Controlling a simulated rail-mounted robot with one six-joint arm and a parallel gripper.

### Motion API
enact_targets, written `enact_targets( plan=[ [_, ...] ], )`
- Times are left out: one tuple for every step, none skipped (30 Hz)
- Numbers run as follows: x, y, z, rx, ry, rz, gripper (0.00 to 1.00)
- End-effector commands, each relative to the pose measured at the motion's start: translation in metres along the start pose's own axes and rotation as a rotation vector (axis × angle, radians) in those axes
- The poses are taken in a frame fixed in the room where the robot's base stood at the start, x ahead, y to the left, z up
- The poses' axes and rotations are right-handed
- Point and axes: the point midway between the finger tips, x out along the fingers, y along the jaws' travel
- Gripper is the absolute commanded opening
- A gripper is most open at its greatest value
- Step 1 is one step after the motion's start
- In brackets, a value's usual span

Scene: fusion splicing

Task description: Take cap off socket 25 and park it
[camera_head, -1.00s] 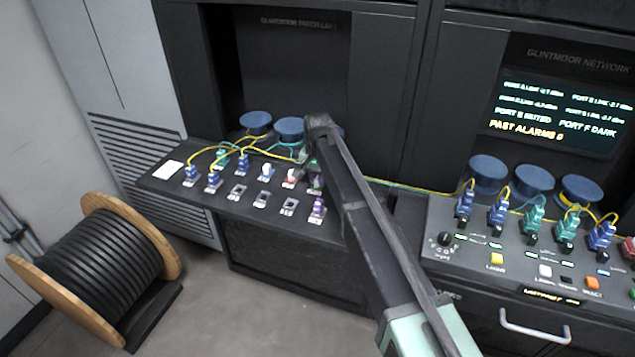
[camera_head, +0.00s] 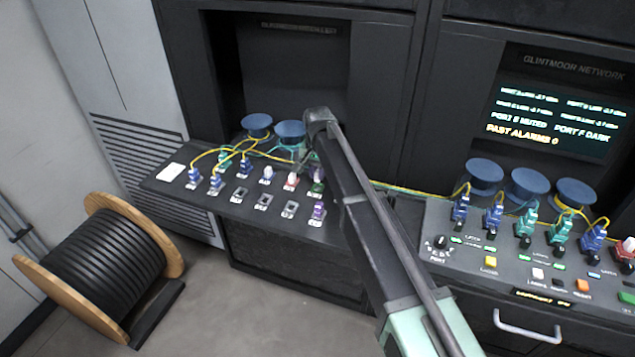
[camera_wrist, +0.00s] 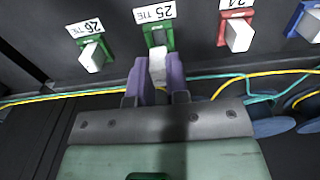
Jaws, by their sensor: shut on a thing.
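In the wrist view, socket 25 (camera_wrist: 160,38) is a green socket under a white label reading 25 TIE. Its white cap (camera_wrist: 157,64) stands between the two purple fingertips of my gripper (camera_wrist: 157,76), which are shut on it. The cap's far end overlaps the lower part of the socket; I cannot tell whether it is still seated. In the head view my arm hides most of the gripper and cap. A green socket (camera_head: 316,188) shows beside the arm on the left panel.
Socket 26 (camera_wrist: 82,31) and a red socket (camera_wrist: 224,26) hold white caps on either side. Yellow and teal fibres (camera_wrist: 60,97) run close by. In the head view, a purple fitting (camera_head: 318,210) and grey empty-looking sockets (camera_head: 264,201) line the panel's front row.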

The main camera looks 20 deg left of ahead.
Motion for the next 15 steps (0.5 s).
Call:
enact_targets(
  plan=[
    [-0.004,0.000,0.000,0.000,0.000,0.000,0.00],
    [-0.005,0.000,0.000,0.000,0.000,0.000,0.00],
    [-0.007,0.000,0.000,0.000,0.000,0.000,0.00],
    [-0.008,0.000,0.000,0.000,0.000,0.000,0.00],
    [-0.009,0.000,0.000,0.000,0.000,0.000,0.00],
    [-0.011,0.000,0.000,0.000,0.000,0.000,0.00],
    [-0.012,0.000,0.000,0.000,0.000,0.000,0.00],
    [-0.013,0.000,0.000,0.000,0.000,0.000,0.00],
    [-0.015,0.000,0.000,0.000,0.000,0.000,0.00],
    [-0.016,0.000,0.000,0.000,0.000,0.000,0.00],
    [-0.018,0.000,0.000,0.000,0.000,0.000,0.00],
    [-0.019,0.000,0.000,0.000,0.000,0.000,0.00],
    [-0.020,0.000,0.000,0.000,0.000,0.000,0.00],
    [-0.021,0.000,0.000,0.000,0.000,0.000,0.00],
    [-0.023,0.000,0.000,0.000,0.000,0.000,0.00]
  ],
)
